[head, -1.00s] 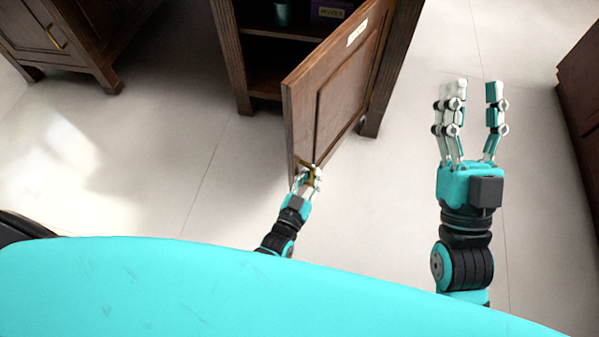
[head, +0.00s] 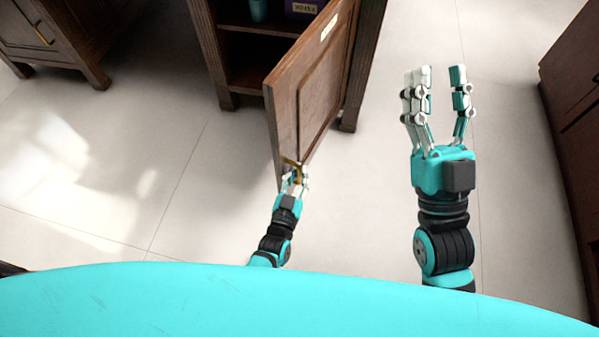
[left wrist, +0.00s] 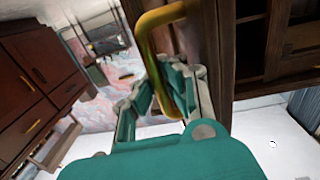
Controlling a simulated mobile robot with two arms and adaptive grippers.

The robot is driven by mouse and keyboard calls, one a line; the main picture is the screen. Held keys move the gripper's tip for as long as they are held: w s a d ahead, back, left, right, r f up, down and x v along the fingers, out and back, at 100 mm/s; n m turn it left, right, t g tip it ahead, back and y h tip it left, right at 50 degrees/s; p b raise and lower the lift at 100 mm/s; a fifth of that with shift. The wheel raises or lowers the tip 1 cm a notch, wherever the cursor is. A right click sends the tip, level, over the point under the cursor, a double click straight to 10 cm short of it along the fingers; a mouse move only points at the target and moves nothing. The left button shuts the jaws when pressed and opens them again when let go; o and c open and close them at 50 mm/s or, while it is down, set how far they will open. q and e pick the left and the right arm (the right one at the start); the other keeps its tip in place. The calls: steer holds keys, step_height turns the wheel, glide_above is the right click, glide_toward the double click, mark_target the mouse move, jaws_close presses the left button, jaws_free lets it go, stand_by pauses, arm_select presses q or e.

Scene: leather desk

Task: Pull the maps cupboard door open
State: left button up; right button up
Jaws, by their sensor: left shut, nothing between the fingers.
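The maps cupboard (head: 216,52) is dark wood, and its panelled door (head: 312,95) stands swung well out toward me, hinged on the right. A small pale label (head: 329,27) near its top is too small to read. My left gripper (head: 293,178) is shut at the brass handle (head: 290,161) on the door's free edge. In the left wrist view the looped handle (left wrist: 147,48) rises in front of and between the fingers (left wrist: 162,92); I cannot tell whether they touch it. My right gripper (head: 438,95) is open and empty, right of the door.
Inside the cupboard are a teal container (head: 258,10) and a purple box (head: 303,8). Another wooden cabinet (head: 50,40) stands at the far left and one (head: 575,90) at the right edge.

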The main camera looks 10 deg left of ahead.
arm_select(q)
steer(key=o, duration=0.4)
steer(key=shift+s, duration=0.2)
steer(key=s, duration=0.4)
steer(key=s+a, duration=0.1)
steer(key=s, duration=0.3)
steer(key=s+a, duration=0.1)
steer(key=s, duration=0.2)
steer(key=shift+s+a, duration=0.1)
steer(key=shift+s, duration=0.3)
